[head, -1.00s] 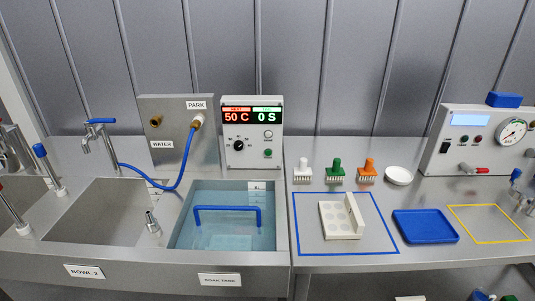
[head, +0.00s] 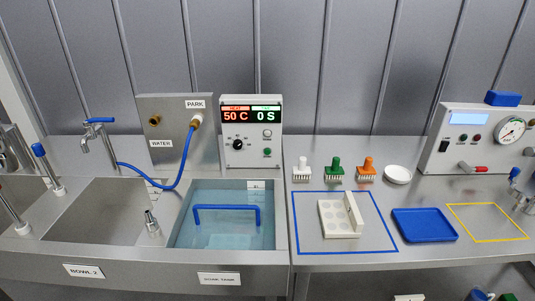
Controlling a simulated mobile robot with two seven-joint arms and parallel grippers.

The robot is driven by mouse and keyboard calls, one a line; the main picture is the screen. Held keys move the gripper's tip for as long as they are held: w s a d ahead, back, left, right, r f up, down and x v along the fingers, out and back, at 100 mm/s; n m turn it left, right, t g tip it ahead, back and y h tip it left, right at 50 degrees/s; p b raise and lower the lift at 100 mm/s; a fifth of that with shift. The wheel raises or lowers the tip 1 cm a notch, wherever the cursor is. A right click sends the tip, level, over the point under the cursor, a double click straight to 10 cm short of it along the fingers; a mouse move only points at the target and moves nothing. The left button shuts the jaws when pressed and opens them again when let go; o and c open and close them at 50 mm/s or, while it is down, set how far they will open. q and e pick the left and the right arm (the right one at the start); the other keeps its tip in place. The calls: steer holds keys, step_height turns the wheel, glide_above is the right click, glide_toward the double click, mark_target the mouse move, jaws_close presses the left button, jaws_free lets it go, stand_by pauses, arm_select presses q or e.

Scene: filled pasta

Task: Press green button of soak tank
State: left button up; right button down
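The soak tank (head: 183,230) is a water-filled basin sunk in the steel counter, with a label on its front. A blue handle (head: 228,208) stands up in the water, over something pale below it. The white control box (head: 250,160) stands behind the tank. Its display (head: 250,116) reads 50 C in red and 0 S in green. It has a black knob (head: 238,145), a light button (head: 267,133) and, below that, the green button (head: 267,152). Nothing covers the green button. Neither of my grippers is in view.
A steel panel (head: 168,128) with a blue hose (head: 184,165) stands left of the control box. A tap (head: 103,135) rises behind BOWL 2 (head: 90,220). Brushes (head: 335,169), a white mould (head: 335,222) and a blue tray (head: 424,225) are on the right. Space before the box is open.

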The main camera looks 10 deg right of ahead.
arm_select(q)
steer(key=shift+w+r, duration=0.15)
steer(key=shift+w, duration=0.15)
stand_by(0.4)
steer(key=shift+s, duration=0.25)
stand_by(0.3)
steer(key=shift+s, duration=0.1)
